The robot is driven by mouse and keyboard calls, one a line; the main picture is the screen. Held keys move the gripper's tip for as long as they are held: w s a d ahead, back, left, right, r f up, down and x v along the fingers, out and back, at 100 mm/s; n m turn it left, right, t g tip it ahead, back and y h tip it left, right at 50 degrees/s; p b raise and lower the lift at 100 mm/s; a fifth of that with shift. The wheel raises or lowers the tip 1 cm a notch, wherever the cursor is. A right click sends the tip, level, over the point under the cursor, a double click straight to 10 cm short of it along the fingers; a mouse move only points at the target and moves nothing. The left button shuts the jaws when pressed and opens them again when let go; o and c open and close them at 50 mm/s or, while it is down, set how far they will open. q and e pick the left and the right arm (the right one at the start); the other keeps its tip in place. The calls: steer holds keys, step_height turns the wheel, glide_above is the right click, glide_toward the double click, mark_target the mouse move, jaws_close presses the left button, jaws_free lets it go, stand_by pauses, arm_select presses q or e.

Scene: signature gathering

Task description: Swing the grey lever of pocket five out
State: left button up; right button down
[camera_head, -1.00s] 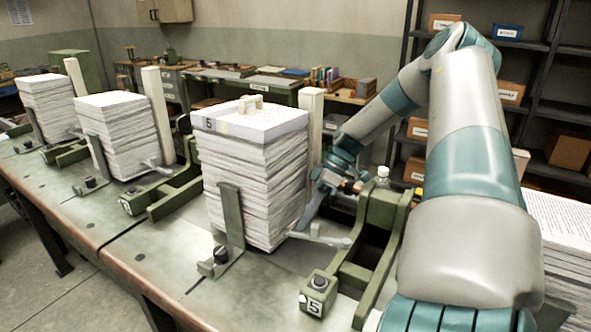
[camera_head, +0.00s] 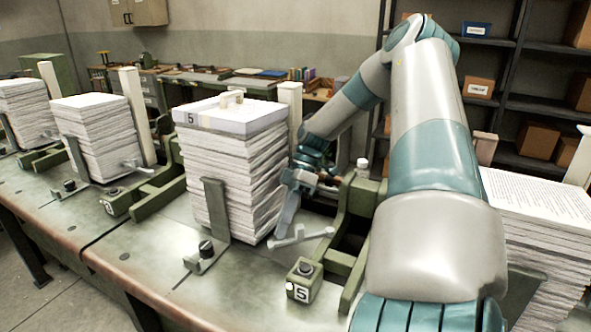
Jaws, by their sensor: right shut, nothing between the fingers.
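The pocket five paper stack (camera_head: 232,175) stands upright, topped by a pale block marked 5. The grey lever (camera_head: 312,235) lies low at the stack's right foot. Its left end is near the stack's bottom corner and its right end points towards the green frame (camera_head: 352,222). A number 5 plate (camera_head: 298,291) is on the frame's front block. My right gripper (camera_head: 284,228) is shut and empty, pointing down between the stack and the lever. Its tips are close to the lever; I cannot tell whether they touch. My left gripper is not in view.
A green upright bracket (camera_head: 216,210) stands before the stack. A white post (camera_head: 290,112) rises behind it. Other paper stacks stand left (camera_head: 100,135) and right (camera_head: 535,220). The bench front (camera_head: 150,262) is clear.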

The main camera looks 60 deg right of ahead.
stand_by(0.5)
